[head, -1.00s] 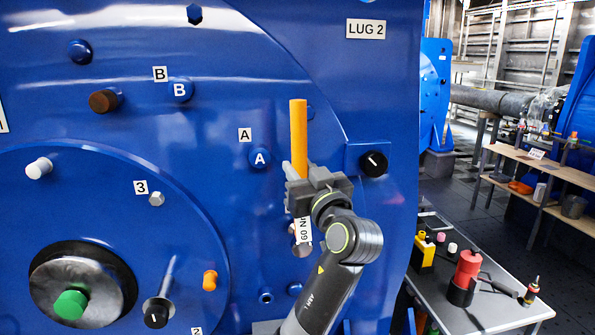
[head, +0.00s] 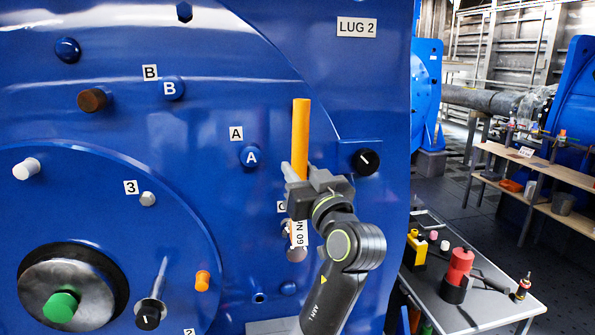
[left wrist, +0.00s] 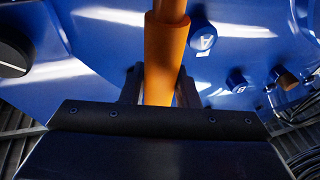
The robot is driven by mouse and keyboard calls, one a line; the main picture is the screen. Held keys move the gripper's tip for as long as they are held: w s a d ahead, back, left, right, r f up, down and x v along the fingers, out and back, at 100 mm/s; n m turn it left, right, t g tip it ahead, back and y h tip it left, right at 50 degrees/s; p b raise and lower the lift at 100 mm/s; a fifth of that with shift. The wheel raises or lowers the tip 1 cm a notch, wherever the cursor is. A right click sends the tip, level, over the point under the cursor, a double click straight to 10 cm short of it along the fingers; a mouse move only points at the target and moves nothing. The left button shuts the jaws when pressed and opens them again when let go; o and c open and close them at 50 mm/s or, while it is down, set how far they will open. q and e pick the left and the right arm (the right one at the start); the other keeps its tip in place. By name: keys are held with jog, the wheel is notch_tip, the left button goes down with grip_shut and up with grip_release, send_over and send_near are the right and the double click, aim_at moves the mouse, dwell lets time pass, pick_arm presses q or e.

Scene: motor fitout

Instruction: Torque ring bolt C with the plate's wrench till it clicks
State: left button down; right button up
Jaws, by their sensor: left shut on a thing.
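My left gripper (head: 312,182) is shut on the orange handle (head: 300,140) of the torque wrench, which stands nearly upright before the blue motor face. The orange handle (left wrist: 166,55) also runs between the fingers in the left wrist view. Below the gripper hang a white 60 Nm label (head: 299,233) and the metal wrench head (head: 297,254). A label that looks like C (head: 281,207) shows partly beside the wrench. Ring bolt C itself is hidden or hard to tell from the wrench head, so I cannot see how they fit. My right gripper is out of view.
Blue bolts A (head: 251,156) and B (head: 169,89) sit up and left of the wrench. A black knob (head: 366,161) stands close right of the gripper. A grey table (head: 470,318) with a red and black tool (head: 458,272) is at lower right.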

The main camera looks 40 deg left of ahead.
pick_arm(q)
jog(key=shift+s+d+r+b, duration=0.1)
jog(key=shift+s+d+b, duration=0.25)
jog(key=shift+s+d, duration=0.6)
jog(key=shift+s+d+b, duration=0.35)
jog(key=shift+s+d, duration=0.35)
jog(key=shift+d, duration=0.3)
